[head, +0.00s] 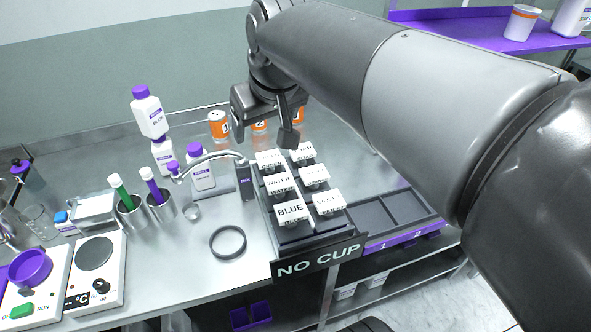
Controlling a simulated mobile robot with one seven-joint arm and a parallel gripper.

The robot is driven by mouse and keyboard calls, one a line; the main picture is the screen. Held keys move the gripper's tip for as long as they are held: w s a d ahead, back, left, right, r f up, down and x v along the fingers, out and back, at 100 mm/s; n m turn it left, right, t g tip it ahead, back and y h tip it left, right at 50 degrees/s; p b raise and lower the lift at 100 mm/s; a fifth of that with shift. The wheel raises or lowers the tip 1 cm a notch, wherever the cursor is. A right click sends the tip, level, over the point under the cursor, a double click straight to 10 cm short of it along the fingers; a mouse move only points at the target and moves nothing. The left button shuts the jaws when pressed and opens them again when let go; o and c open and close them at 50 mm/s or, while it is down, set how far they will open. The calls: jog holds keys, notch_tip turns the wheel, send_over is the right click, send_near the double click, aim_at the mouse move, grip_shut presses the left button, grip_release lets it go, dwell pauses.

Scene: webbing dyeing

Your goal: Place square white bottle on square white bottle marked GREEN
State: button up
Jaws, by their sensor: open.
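A square white bottle with a purple cap (151,116), its label seeming to read BLUE, stands slightly tilted in view above a second white bottle (163,156). It appears to rest on that one, whose cap I cannot see. A third square white bottle with a purple cap (201,170), marked REFILL, stands to their right behind the tap. I cannot read GREEN on either lower bottle. My gripper (265,132) is open and empty, to the right of the bottles, above the back of the labelled rack and in front of the orange cans.
A black rack (292,234) holds several white labelled blocks, one reading GREEN, above a NO CUP sign (318,260). A curved tap (212,158) arches near the bottles. Metal cups (161,206) with tubes stand at left. Numbered orange cans (219,126) stand behind. A black ring (228,242) lies on the open counter.

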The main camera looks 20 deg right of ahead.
jog(key=s+d+f+m, duration=0.2)
jog(key=s+d+f, duration=0.2)
jog(key=s+f, duration=0.5)
jog(key=s, duration=0.2)
jog(key=shift+s+f+m+h, duration=0.15)
jog(key=shift+s+m+h, duration=0.15)
jog(key=shift+h, duration=0.1)
dwell(0.4)
